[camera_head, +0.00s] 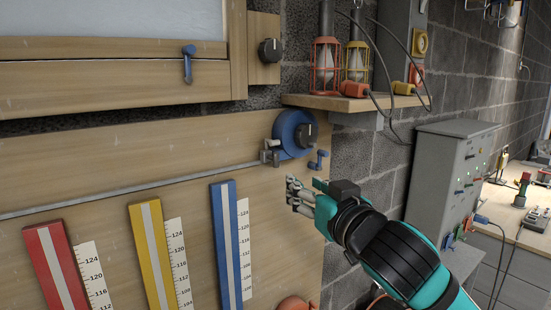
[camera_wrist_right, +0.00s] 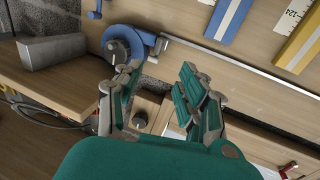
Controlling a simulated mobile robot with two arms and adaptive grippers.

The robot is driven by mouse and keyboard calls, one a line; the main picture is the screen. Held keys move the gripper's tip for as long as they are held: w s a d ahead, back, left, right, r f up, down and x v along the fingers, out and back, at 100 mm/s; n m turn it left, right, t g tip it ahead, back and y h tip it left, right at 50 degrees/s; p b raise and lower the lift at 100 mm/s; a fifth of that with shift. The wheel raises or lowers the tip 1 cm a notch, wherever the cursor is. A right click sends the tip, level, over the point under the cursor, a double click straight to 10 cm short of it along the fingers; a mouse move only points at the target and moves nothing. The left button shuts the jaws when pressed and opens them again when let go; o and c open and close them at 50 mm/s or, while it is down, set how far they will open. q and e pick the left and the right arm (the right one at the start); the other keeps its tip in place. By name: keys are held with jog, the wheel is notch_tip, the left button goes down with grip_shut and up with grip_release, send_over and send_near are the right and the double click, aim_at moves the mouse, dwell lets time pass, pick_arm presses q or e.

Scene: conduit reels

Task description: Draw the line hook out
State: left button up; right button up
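A blue reel (camera_head: 295,134) with a dark knob (camera_head: 309,135) is mounted on the wooden panel. A small grey hook piece (camera_head: 269,154) sits at its lower left, at the right end of a thin grey rail (camera_head: 130,187). In the right wrist view the reel (camera_wrist_right: 127,44) is beyond the fingers, with the grey piece (camera_wrist_right: 160,44) beside it. My right gripper (camera_head: 292,193) is below and right of the hook piece, apart from it. In the wrist view its fingers (camera_wrist_right: 158,96) are spread with nothing between them. My left gripper is out of view.
Red, yellow and blue strips (camera_head: 226,245) with number scales stand below the rail. Red and yellow caged lamps (camera_head: 325,68) stand on a wooden shelf (camera_head: 350,102) above. A grey cabinet (camera_head: 437,180) is at right.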

aim_at(277, 163)
jog(key=p+x, duration=0.5)
jog(key=x, duration=1)
jog(key=shift+w+a, duration=0.2)
jog(key=shift+w, duration=0.25)
grip_shut()
